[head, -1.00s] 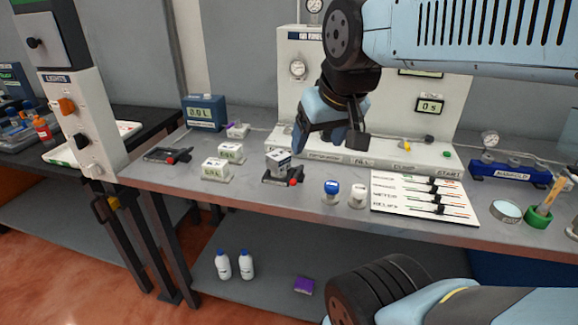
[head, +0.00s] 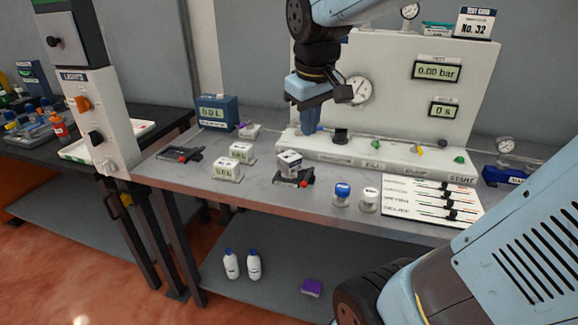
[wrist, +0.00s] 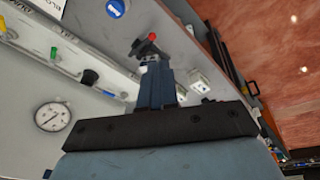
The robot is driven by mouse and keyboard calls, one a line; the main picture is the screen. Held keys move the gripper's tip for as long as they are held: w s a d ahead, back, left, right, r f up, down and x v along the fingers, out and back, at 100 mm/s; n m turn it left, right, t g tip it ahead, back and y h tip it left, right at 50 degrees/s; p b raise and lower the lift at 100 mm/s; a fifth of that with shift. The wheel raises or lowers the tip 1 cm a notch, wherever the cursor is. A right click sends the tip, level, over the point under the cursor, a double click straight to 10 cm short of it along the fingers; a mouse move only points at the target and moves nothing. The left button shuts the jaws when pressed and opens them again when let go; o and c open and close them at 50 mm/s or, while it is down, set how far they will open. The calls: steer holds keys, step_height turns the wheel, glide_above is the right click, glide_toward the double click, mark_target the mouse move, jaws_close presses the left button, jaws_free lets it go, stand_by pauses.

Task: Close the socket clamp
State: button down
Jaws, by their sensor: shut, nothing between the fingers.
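Two low black fixtures with red-tipped levers lie on the bench in the head view; I cannot tell for certain which one is the socket clamp. The right fixture (head: 287,182) holds a tilted white block (head: 290,161). The left fixture (head: 172,155) looks empty. My gripper (head: 308,130) is shut and empty, fingers pointing down, above the back of the bench in front of the white panel. In the wrist view, my gripper (wrist: 156,72) partly hides the right fixture (wrist: 146,46) and its block; its red lever tip (wrist: 152,36) shows beyond the fingers.
The white test panel (head: 400,105) rises behind my gripper, with a black knob (head: 340,137) on its ledge. Two white labelled blocks (head: 227,170) stand left of the right fixture. Blue-topped (head: 342,194) and white-topped (head: 369,199) knobs and a slider board (head: 430,202) are to its right.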

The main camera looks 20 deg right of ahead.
mark_target(308, 176)
steer(key=w+a+f+n+g+h, duration=0.1)
steer(key=w+a+f+n+g, duration=0.1)
steer(key=w, duration=0.6)
steer(key=w+a+f+n+g+h, duration=0.1)
steer(key=w+f+n+g, duration=0.1)
steer(key=w+f+n, duration=0.2)
steer(key=w+f, duration=0.3)
steer(key=w, duration=0.1)
steer(key=shift+a+n+g, duration=0.4)
steer(key=x, duration=0.9)
steer(key=shift+s+d+f, duration=0.15)
steer(key=shift+f, duration=0.25)
steer(key=shift+s+d+f, duration=0.3)
steer(key=shift+s+d, duration=0.35)
steer(key=shift+d, duration=0.25)
steer(key=shift+s+d+f, duration=0.2)
steer(key=shift+s+d, duration=0.35)
steer(key=shift+d, duration=0.15)
steer(key=shift+a, duration=0.15)
